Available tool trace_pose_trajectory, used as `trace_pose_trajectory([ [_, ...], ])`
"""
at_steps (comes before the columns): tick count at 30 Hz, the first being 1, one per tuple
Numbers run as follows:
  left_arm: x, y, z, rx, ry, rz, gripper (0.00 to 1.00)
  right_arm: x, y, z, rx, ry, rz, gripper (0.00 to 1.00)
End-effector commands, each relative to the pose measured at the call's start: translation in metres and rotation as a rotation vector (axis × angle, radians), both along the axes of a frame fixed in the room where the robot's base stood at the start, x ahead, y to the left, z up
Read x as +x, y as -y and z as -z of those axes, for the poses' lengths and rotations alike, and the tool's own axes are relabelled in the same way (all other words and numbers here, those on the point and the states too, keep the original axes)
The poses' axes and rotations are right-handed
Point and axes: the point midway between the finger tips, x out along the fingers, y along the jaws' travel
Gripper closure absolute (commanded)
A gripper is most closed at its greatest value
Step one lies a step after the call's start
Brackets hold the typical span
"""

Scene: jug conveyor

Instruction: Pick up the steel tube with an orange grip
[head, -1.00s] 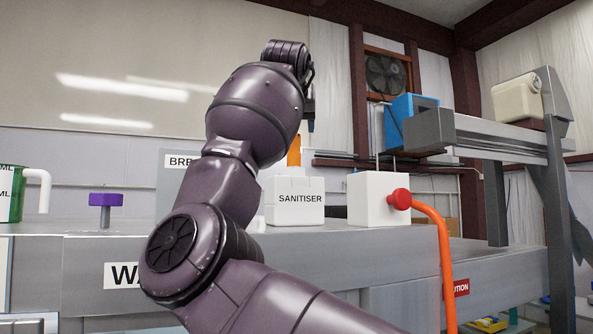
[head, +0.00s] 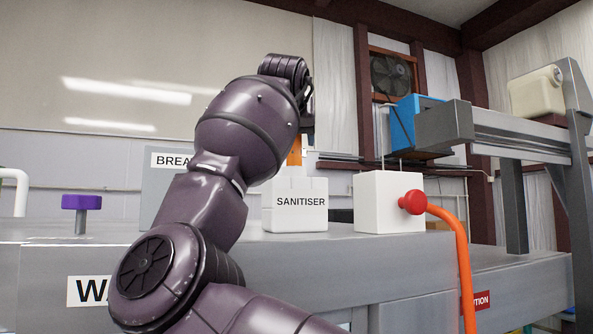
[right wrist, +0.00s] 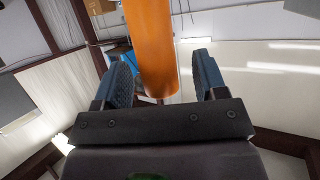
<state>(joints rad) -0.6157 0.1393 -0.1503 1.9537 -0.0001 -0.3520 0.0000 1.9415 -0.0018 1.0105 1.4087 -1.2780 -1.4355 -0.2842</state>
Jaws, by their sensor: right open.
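The orange grip (head: 295,152) of the steel tube shows as a small upright strip above the white SANITISER box in the head view, partly hidden by my right arm. In the right wrist view the orange grip (right wrist: 153,45) comes down from the top edge, with its rounded end between the fingers. My right gripper (right wrist: 165,78) is open, one finger on each side of the grip, with gaps visible. I cannot tell how deep the grip lies between the fingers. In the head view my right gripper is mostly hidden behind its own wrist. My left gripper is not in view.
A purple-topped knob (head: 81,203) is at left. A raised conveyor (head: 515,128) carries a cream jug (head: 537,92) at right.

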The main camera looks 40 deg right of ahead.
Motion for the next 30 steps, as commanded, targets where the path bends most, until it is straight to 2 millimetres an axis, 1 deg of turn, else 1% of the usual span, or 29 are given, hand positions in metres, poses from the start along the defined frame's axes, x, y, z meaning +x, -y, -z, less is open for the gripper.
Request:
trace_pose_trajectory([
  [10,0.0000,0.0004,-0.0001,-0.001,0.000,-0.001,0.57,0.0005,-0.0013,0.0028,-0.001,-0.002,-0.001,0.35],
  [11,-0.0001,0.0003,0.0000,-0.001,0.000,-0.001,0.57,0.0004,-0.0014,0.0028,0.000,-0.001,0.000,0.38],
  [15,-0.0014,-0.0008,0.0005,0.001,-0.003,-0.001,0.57,0.0005,-0.0012,0.0029,0.000,-0.001,0.000,0.59],
  [23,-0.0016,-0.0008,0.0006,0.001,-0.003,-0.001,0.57,0.0006,-0.0011,0.0032,0.001,-0.002,0.000,0.99],
  [30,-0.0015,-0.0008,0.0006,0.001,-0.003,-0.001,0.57,0.0004,-0.0011,0.0028,0.001,-0.002,0.000,1.00],
])
